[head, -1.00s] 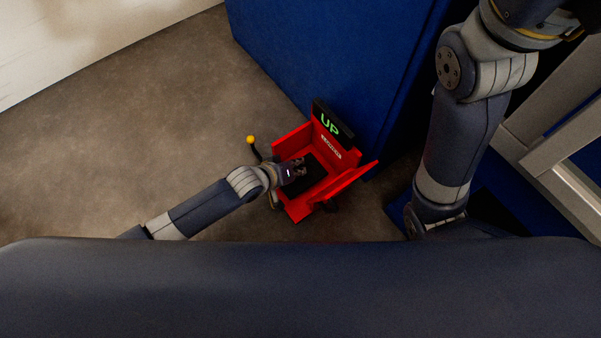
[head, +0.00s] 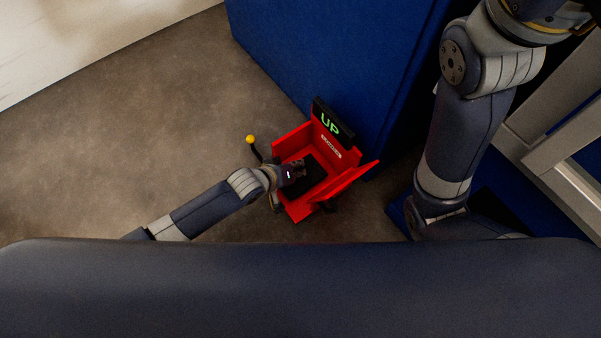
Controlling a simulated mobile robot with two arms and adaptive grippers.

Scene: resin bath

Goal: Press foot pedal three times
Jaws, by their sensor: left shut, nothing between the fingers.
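The red foot pedal housing (head: 341,183) stands on the floor against the blue cabinet, in the middle of the head view. Its small dark display (head: 330,123) reads "UP" in green letters. The black pedal plate (head: 308,178) lies inside the housing, between the red side walls. My left gripper (head: 301,168) is shut and empty, over the upper left part of the black plate. It hides part of the plate, and I cannot tell whether it touches it. My right gripper is not in view; only my right arm shows at the right.
A lever with a yellow knob (head: 250,139) sticks up at the housing's left side. The tall blue cabinet (head: 330,50) rises directly behind the pedal. A grey metal frame (head: 560,120) stands at the far right. The brown floor (head: 130,130) is open to the left.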

